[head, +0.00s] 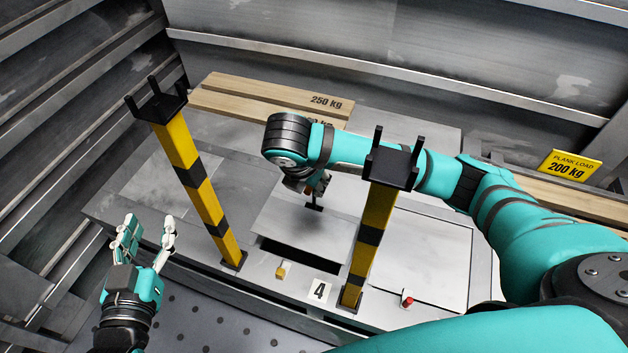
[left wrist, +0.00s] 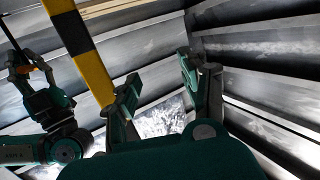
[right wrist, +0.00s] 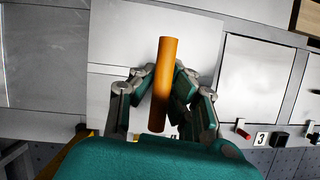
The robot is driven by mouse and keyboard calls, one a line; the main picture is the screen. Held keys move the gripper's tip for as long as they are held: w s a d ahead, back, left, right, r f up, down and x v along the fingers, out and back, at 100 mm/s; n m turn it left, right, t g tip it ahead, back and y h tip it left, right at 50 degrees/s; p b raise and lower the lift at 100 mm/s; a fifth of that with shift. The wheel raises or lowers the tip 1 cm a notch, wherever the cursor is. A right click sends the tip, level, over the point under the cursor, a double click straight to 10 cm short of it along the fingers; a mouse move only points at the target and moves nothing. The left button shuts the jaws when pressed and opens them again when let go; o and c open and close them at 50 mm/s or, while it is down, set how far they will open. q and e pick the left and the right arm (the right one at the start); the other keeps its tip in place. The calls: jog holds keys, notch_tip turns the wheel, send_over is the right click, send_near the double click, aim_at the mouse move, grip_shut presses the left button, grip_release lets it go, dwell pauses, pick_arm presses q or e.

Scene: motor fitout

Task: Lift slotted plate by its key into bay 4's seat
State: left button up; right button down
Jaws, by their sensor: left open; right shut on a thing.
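The slotted plate (head: 285,222) is a flat pale sheet over bay 4, behind the "4" label (head: 319,291). A dark opening (head: 298,254) shows along its front edge. My right gripper (head: 314,192) is above the plate, shut on the key, whose black lower end (head: 313,207) is at the plate. In the right wrist view, the key's orange handle (right wrist: 162,85) stands between the fingers, with the pale plate (right wrist: 115,50) behind. Whether the plate hangs clear or rests is unclear. My left gripper (head: 147,240) is open and empty, left of the bench.
Yellow-and-black posts with black forks, one left (head: 200,190) and one right (head: 372,235), flank bay 4. Wooden planks (head: 265,100) lie behind. A closed panel (head: 425,260) is to the right.

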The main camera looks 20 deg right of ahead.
pick_arm(q)
jog(key=shift+w+d+r+t, duration=0.1)
jog(key=shift+r+t, duration=0.2)
jog(key=shift+r, duration=0.2)
jog(key=shift+w+d+r+t, duration=0.1)
jog(key=shift+r+t, duration=0.2)
jog(key=shift+r, duration=0.15)
pick_arm(e)
jog(key=shift+f, duration=0.2)
pick_arm(q)
jog(key=shift+d+r+t+h+b, duration=0.15)
jog(key=shift+r+t+h+b, duration=0.55)
jog(key=shift+r, duration=0.7)
pick_arm(e)
jog(key=shift+f, duration=0.45)
dwell(0.4)
pick_arm(q)
jog(key=shift+s+d+r+t, duration=0.1)
jog(key=shift+s+r+t, duration=0.05)
jog(key=shift+r+t, duration=0.65)
pick_arm(e)
jog(key=shift+f, duration=0.2)
pick_arm(q)
jog(key=shift+r, duration=0.4)
dwell(1.0)
jog(key=shift+s+r, duration=0.1)
jog(key=shift+r, duration=0.15)
